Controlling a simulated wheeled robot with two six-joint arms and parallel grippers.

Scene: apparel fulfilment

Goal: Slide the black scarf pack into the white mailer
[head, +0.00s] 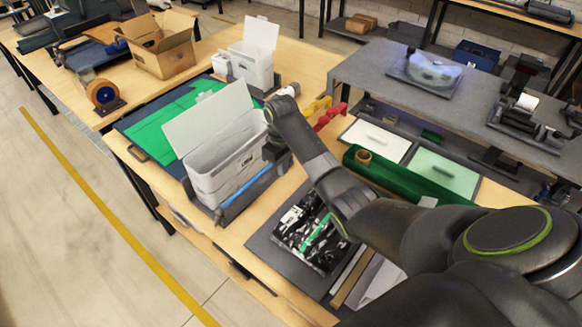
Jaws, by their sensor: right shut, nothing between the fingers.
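The white mailer (228,160) stands upright in a dark holder on the table, left of centre. Its top is open and its flap leans up and back to the left. My right gripper (274,150) is shut and empty beside the mailer's right end; the picture is too small to tell whether it touches. A black pack with white patches and a green strip (311,236) lies on a dark grey mat, partly behind my right arm; it may be the scarf pack. The inside of the mailer is mostly hidden. My left gripper is out of view.
A second open white container (252,66) and a cardboard box (158,50) stand farther back. A green mat (160,128) lies behind the mailer. A green roll (410,180) and white and pale green panels lie to the right. A grey table (365,72) is beyond.

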